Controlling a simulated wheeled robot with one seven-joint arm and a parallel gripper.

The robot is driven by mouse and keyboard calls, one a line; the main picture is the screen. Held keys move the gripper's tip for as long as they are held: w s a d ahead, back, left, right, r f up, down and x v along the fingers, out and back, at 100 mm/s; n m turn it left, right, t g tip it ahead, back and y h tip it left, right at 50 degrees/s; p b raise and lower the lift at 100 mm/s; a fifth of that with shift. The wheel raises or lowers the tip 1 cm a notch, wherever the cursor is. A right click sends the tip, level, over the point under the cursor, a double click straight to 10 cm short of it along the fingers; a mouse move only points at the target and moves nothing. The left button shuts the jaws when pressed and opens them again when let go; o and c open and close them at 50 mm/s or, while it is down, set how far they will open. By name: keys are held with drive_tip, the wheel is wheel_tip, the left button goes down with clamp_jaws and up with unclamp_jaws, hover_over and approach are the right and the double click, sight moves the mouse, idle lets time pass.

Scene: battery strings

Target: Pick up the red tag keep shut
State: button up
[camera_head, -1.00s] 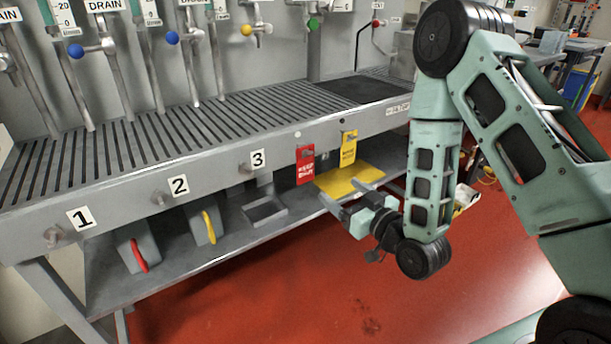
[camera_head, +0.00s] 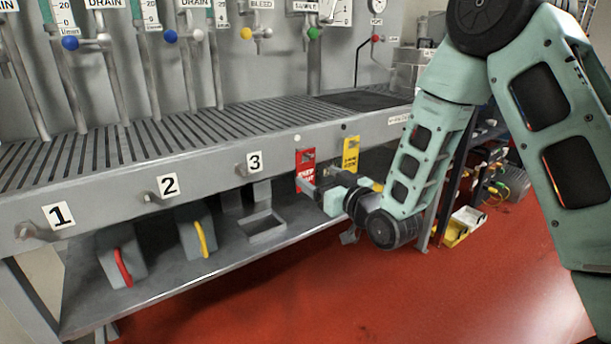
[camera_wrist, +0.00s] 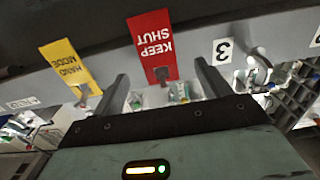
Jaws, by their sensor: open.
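The red tag (camera_head: 305,160), marked KEEP SHUT, hangs on the front rail of the bench, right of the number 3. In the wrist view the red tag (camera_wrist: 153,42) appears upside down, ahead of the fingertips and roughly centred between them. My gripper (camera_wrist: 162,78) is open and empty, with one finger to each side of the tag's line. In the head view my gripper (camera_head: 334,188) is in front of the rail at the tag's lower end. Whether a finger touches the tag cannot be told.
A yellow tag (camera_head: 351,153), marked HAND MODE, hangs close to the right of the red one. Number plates 1, 2 and 3 (camera_head: 255,162) and pegs line the rail. A lower shelf (camera_head: 180,285) holds blocks with red and yellow handles and an open tray (camera_head: 262,228).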

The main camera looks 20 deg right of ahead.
sight(306, 166)
drive_tip(key=shift+b+x, duration=0.35)
drive_tip(key=shift+x, duration=2.4)
drive_tip(key=shift+d+r, duration=0.15)
drive_tip(key=shift+c, duration=0.3)
drive_tip(key=c, duration=1)
